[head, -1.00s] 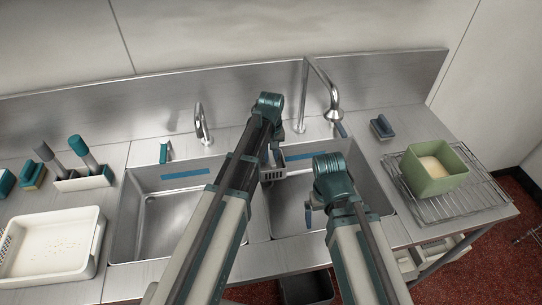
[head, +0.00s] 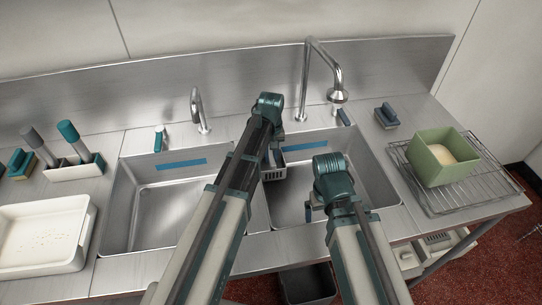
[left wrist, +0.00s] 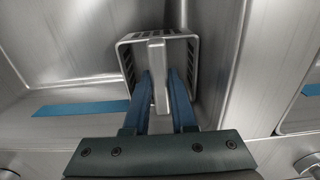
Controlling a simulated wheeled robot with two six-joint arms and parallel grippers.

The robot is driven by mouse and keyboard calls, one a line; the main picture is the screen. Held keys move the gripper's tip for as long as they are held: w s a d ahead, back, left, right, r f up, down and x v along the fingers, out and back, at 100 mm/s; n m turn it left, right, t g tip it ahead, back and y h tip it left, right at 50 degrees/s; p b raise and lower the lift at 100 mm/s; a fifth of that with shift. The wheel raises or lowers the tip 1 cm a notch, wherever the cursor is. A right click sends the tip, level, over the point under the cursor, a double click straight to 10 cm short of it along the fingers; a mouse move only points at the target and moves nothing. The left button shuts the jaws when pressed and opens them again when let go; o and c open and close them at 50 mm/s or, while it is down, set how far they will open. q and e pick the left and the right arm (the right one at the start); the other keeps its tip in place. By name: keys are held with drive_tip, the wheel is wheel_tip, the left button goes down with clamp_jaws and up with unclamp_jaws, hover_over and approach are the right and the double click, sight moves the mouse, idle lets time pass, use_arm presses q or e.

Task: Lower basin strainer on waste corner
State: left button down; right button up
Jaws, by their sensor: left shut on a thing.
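The basin strainer (head: 273,174) is a small grey slotted basket at the back left of the right basin (head: 343,167). In the left wrist view the strainer (left wrist: 191,70) has an upright light grey bar between my blue fingers. My left gripper (left wrist: 160,86) is shut on that bar; in the head view the left gripper (head: 270,153) is partly hidden by its own arm. The basin corner lies close around the strainer; I cannot tell whether its underside touches anything. My right gripper (head: 308,212) shows only in part over the right basin, its jaws unclear.
The left basin (head: 166,212) is empty. A tall tap (head: 306,85) and a smaller tap (head: 199,112) stand behind. A green tub (head: 433,166) sits on a wire rack (head: 481,192) at right. A white tray (head: 83,245) and a brush holder (head: 82,172) are at left.

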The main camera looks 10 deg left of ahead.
use_arm(q)
drive_tip(key=shift+f+b, duration=1.15)
drive_tip(key=shift+f, duration=0.25)
use_arm(e)
drive_tip(key=shift+f, duration=1.35)
use_arm(q)
drive_tip(key=shift+f+b, duration=0.6)
drive_tip(key=shift+b, duration=0.05)
use_arm(e)
drive_tip(key=shift+f, duration=0.6)
use_arm(q)
drive_tip(key=c, duration=0.7)
unclamp_jaws()
drive_tip(key=shift+o, duration=0.2)
drive_tip(key=shift+r, duration=0.15)
use_arm(e)
drive_tip(key=shift+r, duration=0.1)
use_arm(q)
wheel_tip(320, 180, up, 14)
drive_tip(key=p, duration=1.4)
use_arm(e)
wheel_tip(320, 180, up, 14)
use_arm(q)
drive_tip(key=shift+f, duration=0.2)
use_arm(e)
drive_tip(key=shift+f, duration=0.2)
